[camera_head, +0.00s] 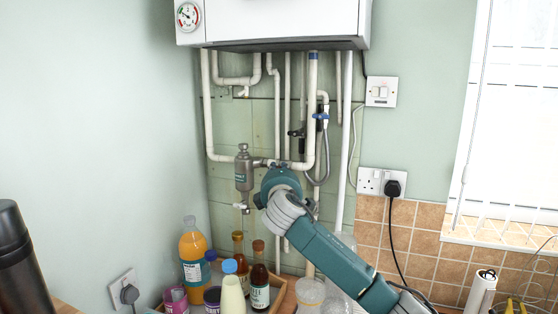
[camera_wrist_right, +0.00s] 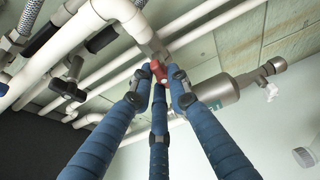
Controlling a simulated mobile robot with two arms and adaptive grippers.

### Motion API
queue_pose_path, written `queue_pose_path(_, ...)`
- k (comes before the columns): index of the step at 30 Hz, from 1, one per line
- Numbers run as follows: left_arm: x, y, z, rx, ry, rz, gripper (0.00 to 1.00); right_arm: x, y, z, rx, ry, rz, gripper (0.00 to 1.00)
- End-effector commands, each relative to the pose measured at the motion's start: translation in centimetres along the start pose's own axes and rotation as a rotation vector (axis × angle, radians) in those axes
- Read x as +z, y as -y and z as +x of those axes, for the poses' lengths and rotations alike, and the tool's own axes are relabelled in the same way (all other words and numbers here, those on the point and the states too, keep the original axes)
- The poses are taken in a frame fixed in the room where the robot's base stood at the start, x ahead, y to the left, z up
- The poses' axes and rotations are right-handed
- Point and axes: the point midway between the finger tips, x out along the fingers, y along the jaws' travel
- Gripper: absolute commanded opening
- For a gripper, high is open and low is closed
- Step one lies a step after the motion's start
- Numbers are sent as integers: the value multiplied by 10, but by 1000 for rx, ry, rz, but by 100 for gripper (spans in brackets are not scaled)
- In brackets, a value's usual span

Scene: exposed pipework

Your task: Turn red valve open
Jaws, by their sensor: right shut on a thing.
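In the right wrist view, a small red valve handle (camera_wrist_right: 159,70) sits at a pipe joint, between the fingertips of my right gripper (camera_wrist_right: 158,82). The three blue fingers are closed in around it, and part of it is hidden by them. In the head view, my right gripper (camera_head: 280,178) is up against the pipework below the boiler. Its fingertips and the red handle are hidden there behind its own body. My left gripper is not in view.
A grey metal filter (camera_head: 244,167) hangs just left of my right gripper. White pipes (camera_head: 207,105) run down from the boiler (camera_head: 275,20). Blue-handled valve (camera_head: 320,116) is above right. Bottles (camera_head: 194,255) stand below, with a plugged socket (camera_head: 382,182) at right.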

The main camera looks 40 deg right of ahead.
Motion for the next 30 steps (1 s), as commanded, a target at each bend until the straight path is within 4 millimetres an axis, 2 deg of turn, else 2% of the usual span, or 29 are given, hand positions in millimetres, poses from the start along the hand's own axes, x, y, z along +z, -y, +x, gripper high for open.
queue_pose_path(1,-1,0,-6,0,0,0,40,0,-2,0,-8,0,-15,0)
queue_pose_path(6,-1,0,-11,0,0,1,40,0,0,0,-20,0,-42,0)
queue_pose_path(19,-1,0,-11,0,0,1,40,0,2,0,-23,0,-52,0)
queue_pose_path(20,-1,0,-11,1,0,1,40,0,2,0,-23,0,-52,18)
queue_pose_path(22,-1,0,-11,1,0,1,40,0,2,0,-23,0,-52,32)
queue_pose_path(23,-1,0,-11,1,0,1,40,0,2,0,-23,0,-52,35)
queue_pose_path(30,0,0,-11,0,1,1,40,0,1,0,-21,0,-49,35)
